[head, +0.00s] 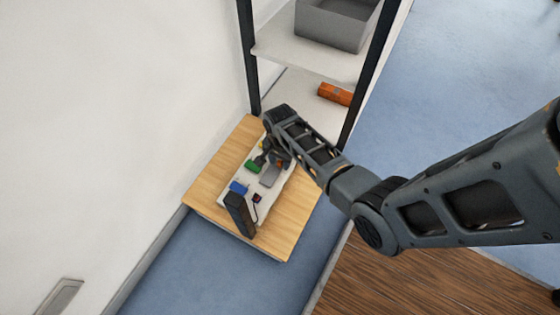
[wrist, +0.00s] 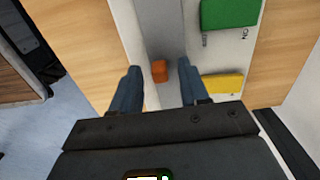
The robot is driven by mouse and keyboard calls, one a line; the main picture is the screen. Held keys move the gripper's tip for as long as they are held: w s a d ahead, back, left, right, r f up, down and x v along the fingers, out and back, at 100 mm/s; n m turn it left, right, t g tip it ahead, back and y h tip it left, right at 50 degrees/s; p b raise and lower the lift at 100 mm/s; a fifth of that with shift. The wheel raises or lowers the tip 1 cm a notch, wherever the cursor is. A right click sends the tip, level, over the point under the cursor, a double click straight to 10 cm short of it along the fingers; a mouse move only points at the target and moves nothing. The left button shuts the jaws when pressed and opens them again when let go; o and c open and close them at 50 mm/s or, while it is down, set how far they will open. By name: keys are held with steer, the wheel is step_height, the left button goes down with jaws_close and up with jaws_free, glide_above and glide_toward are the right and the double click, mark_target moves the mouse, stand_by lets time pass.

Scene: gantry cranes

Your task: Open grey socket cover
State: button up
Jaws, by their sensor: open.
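The grey socket cover (head: 270,176) is a flat grey piece on a white board (head: 232,212). In the wrist view the grey surface (wrist: 162,28) at the top centre looks like this cover. A small orange-brown part (wrist: 159,70) shows just below it, between my fingers in the picture. My gripper (wrist: 158,74) is open, with one finger on each side of that part and nothing seen held. In the head view my gripper (head: 273,150) is over the far end of the board, partly hidden by my arm. I cannot tell whether it touches the cover.
A green cover (wrist: 228,12) and a yellow one (wrist: 222,84) lie to the right in the wrist view. The wooden table (head: 218,160) adjoins a shelf rack (head: 308,55).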

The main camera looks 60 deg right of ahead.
steer(key=shift+c, duration=0.2)
jaws_close()
stand_by(0.6)
